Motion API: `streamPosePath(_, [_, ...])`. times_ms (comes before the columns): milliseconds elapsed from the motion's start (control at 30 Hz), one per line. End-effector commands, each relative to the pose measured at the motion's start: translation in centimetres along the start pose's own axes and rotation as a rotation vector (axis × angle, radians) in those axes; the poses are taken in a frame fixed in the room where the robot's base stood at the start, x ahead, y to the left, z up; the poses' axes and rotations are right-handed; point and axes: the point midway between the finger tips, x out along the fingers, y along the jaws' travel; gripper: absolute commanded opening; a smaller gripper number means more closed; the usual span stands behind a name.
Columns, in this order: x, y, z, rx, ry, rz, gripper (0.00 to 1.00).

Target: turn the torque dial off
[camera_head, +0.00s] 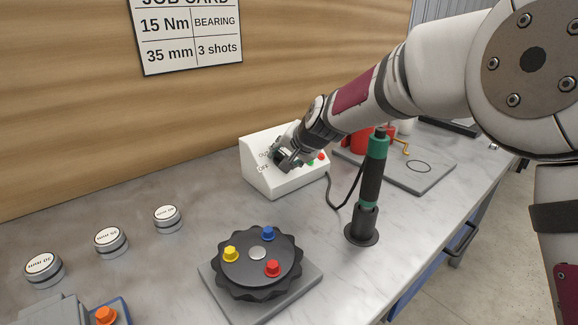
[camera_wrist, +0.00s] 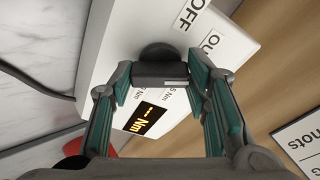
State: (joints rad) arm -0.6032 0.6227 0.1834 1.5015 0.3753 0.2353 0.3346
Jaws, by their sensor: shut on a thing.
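The torque dial (camera_wrist: 158,52) is a dark round knob on the sloped face of a white control box (camera_head: 290,184). My gripper (camera_wrist: 160,75) is shut on the dial, with one teal-padded finger on each side of it in the wrist view. In the head view my gripper (camera_head: 287,158) covers the dial. The "OFF" label (camera_wrist: 192,12) is printed on the face close to the dial. A small display (camera_wrist: 141,119) shows dashes and "Nm" in yellow. Where the dial's pointer stands is not clear.
A green and black screwdriver (camera_head: 371,180) stands upright right of the box, with a cable. A black fixture with coloured bolts (camera_head: 257,254) sits in front. Several silver weights (camera_head: 110,241) stand at left. A grey plate (camera_head: 420,175) and red items (camera_head: 360,139) lie behind.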

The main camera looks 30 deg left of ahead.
Motion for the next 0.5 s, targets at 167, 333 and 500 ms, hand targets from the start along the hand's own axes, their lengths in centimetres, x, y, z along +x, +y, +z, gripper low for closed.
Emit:
streamPosePath(167, [0.38, 0.46, -0.14, -0.160, 0.004, -0.029, 0.15])
streamPosePath(333, [0.33, 0.44, -0.09, -0.294, 0.003, -0.053, 0.15])
streamPosePath(500, [0.28, 0.41, -0.12, -0.400, 0.003, -0.071, 0.15])
